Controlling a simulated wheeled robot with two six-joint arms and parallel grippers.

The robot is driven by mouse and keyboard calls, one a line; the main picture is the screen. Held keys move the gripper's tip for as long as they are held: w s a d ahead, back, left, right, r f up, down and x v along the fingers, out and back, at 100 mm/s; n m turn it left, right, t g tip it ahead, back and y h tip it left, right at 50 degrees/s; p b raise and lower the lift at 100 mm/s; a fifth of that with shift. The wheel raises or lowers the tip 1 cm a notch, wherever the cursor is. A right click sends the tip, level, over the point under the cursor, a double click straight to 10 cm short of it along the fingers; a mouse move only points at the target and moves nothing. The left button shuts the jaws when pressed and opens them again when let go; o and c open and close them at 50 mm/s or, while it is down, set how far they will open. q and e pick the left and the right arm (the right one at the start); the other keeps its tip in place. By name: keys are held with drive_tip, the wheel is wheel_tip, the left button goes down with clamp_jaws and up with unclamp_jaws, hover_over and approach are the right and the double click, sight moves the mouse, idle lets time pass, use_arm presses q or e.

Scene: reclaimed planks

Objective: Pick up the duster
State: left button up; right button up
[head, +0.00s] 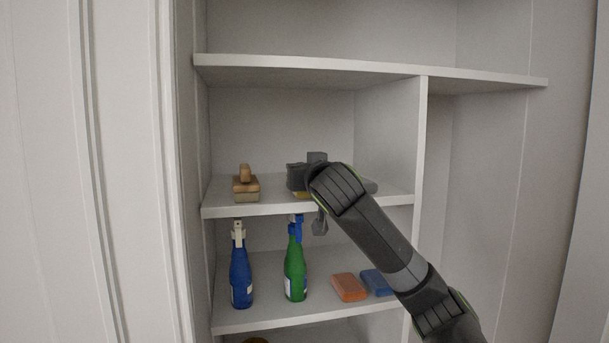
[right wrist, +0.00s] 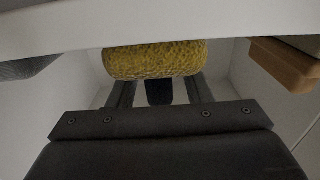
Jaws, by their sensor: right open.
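A yellow textured pad (right wrist: 155,60), apparently the duster's head, shows in the right wrist view at the shelf edge. A dark upright part (right wrist: 158,92) shows beside it, between my fingers; I cannot tell if it is the duster's handle. In the head view only a sliver of yellow (head: 300,194) shows on the middle shelf, mostly hidden by my right gripper (head: 303,175). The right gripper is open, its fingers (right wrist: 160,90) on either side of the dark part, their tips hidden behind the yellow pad. My left gripper is not in view.
A wooden-handled brush (head: 245,187) stands left on the middle shelf (head: 225,208); a grey item (head: 370,186) lies right. Below are a blue bottle (head: 240,272), a green bottle (head: 294,268), and orange (head: 349,287) and blue (head: 375,282) blocks. A divider (head: 420,140) bounds the right.

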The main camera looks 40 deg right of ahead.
drive_tip(key=shift+p+x, duration=0.35)
drive_tip(key=shift+x, duration=0.65)
drive_tip(key=shift+w+d, duration=0.1)
drive_tip(key=shift+w, duration=0.15)
drive_tip(key=shift+s, duration=0.1)
clamp_jaws()
drive_tip(key=shift+r, duration=0.1)
wheel_tip(320, 180, up, 8)
drive_tip(key=shift+b, duration=0.9)
drive_tip(key=shift+r, duration=0.95)
drive_tip(key=shift+f, duration=0.1)
